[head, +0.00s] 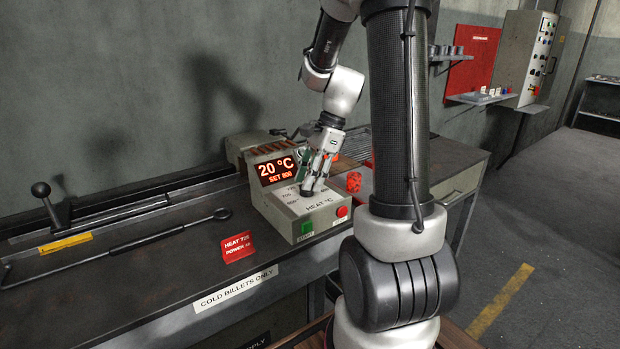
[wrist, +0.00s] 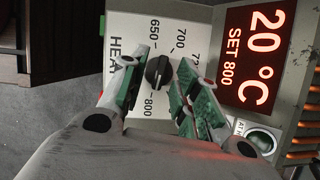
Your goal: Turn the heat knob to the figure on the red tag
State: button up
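The heat knob (wrist: 158,71) is black and sits on a white dial plate (wrist: 181,28) marked 650, 700 and 800 among others. It seems to point toward 800. The heater box (head: 277,219) has a display (head: 277,168) reading 20 °C and SET 800. In the wrist view my gripper (wrist: 164,62) is open, with one finger on each side of the knob and gaps visible. The red tag (head: 237,246) lies on the bench and seems to read HEAT 725; its last digit is small.
A green button (head: 307,227) and a red button (head: 342,211) are on the box's front. A red object (head: 354,182) stands right of the box. A long dark rod (head: 150,240) lies on the bench at left, near a black-knobbed lever (head: 46,205).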

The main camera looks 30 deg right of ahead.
jog(key=shift+f, duration=0.1)
jog(key=shift+c, duration=0.3)
grip_shut()
jog(key=shift+n, duration=0.4)
jog(key=n, duration=0.1)
jog(key=n+g, duration=0.1)
jog(key=n, duration=0.1)
jog(key=n+g, duration=0.1)
jog(key=shift+w+n, duration=0.25)
jog(key=shift+n, duration=0.05)
jog(key=n+g, duration=0.1)
jog(key=n, duration=0.1)
jog(key=n+g+h, duration=0.1)
jog(key=n, duration=0.2)
jog(key=shift+w+a+n, duration=0.15)
jog(key=shift+n, duration=0.15)
jog(key=n+h, duration=0.1)
jog(key=n, duration=0.3)
jog(key=n+g+h, duration=0.1)
jog(key=n, duration=0.1)
jog(key=shift+w+a+h, duration=0.15)
jog(key=shift+a+h, duration=0.1)
jog(key=shift+h, duration=0.05)
jog(key=n, duration=0.2)
jog(key=n+h, duration=0.1)
jog(key=n, duration=0.1)
jog(key=n+h, duration=0.1)
jog(key=n, duration=0.1)
jog(key=shift+a+n, duration=0.25)
jog(key=shift+n, duration=0.05)
